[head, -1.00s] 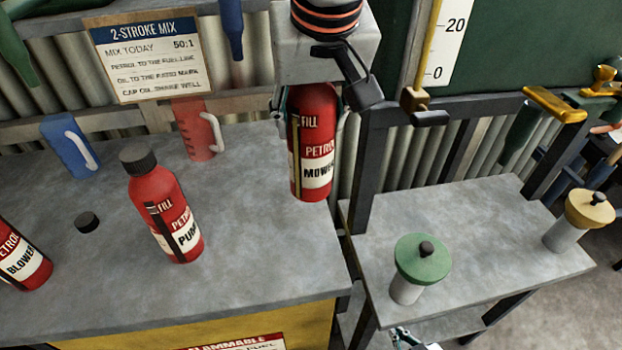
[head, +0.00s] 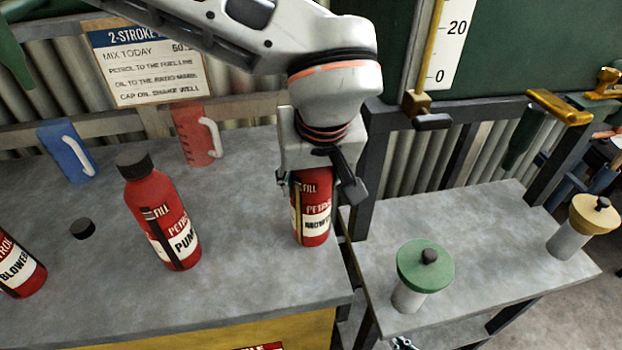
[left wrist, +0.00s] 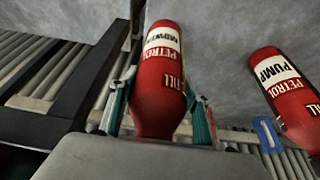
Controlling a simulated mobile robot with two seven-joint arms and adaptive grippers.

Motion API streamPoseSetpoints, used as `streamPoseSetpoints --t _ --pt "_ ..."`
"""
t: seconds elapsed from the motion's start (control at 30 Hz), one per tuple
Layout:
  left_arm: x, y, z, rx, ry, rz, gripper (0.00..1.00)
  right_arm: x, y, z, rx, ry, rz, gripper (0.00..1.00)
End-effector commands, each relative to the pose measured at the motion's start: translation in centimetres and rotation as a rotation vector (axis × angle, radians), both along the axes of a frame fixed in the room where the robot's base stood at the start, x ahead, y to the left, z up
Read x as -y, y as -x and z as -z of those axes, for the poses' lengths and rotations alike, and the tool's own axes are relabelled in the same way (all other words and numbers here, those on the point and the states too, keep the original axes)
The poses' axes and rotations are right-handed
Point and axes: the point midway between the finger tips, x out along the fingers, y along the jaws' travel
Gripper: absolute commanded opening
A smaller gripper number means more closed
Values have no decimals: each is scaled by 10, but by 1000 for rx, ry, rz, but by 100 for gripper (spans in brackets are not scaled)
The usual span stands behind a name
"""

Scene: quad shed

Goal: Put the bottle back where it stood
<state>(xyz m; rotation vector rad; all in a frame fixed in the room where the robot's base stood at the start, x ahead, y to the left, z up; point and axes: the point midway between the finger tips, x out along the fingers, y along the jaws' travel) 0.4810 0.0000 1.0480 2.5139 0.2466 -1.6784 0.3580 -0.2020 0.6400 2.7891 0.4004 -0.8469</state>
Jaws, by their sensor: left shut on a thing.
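A PUMP bottle (head: 165,220) and a BLOWER bottle (head: 17,265) stand to the left, with a loose black cap (head: 82,229). Blue (head: 67,150) and red (head: 196,135) jugs stand behind. A side table (head: 480,250) carries green-lidded (head: 424,265) and yellow-lidded (head: 594,213) pots.

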Motion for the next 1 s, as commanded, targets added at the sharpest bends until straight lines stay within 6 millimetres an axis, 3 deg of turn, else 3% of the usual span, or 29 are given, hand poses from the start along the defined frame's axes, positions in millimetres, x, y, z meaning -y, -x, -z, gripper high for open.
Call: streamPoseSetpoints --t 0.27,0.3,0.33,0.73,0.87,1.0 --pt "0 -1 2 1 2 0 2 0 1 4 -4 1 0 0" --pt "0 0 3 0 0 0 55 0 1 4 -5 1 0 0" --pt "0 0 3 0 0 0 63 0 2 4 -6 1 0 0" --pt "0 0 -1 1 0 -1 64 1 1 3 -6 2 1 0" --pt "1 4 -13 1 1 -1 64 0 1 0 -3 1 0 0" --pt "3 14 -38 3 2 -1 64 0 0 -3 0 1 0 0"
